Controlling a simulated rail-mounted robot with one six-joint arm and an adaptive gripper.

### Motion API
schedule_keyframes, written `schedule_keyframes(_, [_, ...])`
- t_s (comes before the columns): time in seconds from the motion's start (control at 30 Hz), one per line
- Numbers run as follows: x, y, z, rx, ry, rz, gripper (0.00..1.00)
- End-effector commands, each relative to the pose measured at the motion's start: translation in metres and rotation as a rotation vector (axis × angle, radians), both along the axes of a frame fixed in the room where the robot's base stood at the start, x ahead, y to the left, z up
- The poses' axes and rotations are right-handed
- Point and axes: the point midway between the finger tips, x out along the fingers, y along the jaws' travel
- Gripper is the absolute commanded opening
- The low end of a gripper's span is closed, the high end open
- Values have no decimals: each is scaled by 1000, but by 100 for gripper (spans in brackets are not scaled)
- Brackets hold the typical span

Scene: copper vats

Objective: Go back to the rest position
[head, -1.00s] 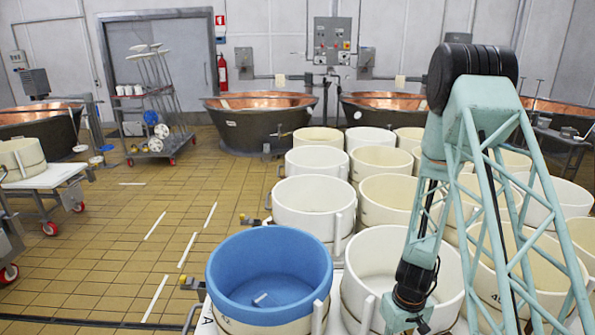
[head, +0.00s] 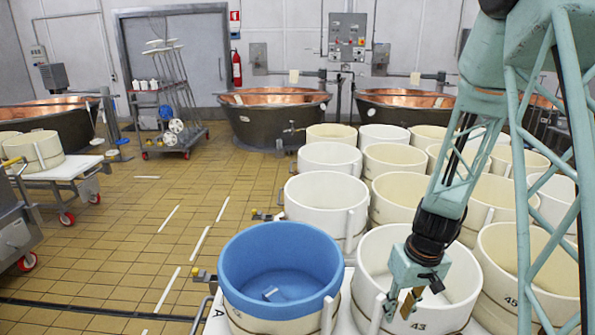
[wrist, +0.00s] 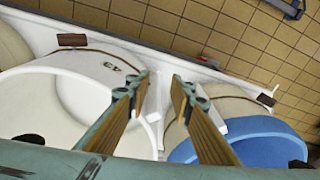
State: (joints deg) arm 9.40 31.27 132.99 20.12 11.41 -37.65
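My gripper (head: 406,302) hangs at the end of my pale green arm, in front of the white tub marked 43 (head: 372,262) in the head view. In the wrist view its two wood-coloured fingers (wrist: 162,84) stand apart with nothing between them. The white tub fills the left of the wrist view (wrist: 100,85), and the blue-lined tub (wrist: 232,142) is at lower right. In the head view the blue-lined tub (head: 280,255) is just left of my gripper. A small pale object (head: 270,293) lies inside it. Whether my fingers touch a rim cannot be told.
Rows of cream tubs (head: 395,165) stand close together behind and right of my arm. Copper vats (head: 273,115) line the back wall. A tool rack (head: 172,125) and a wheeled cart (head: 60,170) stand at left. The tiled floor (head: 140,225) between is mostly clear.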

Motion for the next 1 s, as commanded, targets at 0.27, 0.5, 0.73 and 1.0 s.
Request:
schedule_keyframes(0.27, [-7,13,50,10,-27,-5,21])
schedule_keyframes(0.5, [-18,24,90,18,-44,-12,21])
schedule_keyframes(0.73, [-31,34,126,23,-62,-16,21])
schedule_keyframes(1.0, [-51,44,166,28,-80,-23,21])
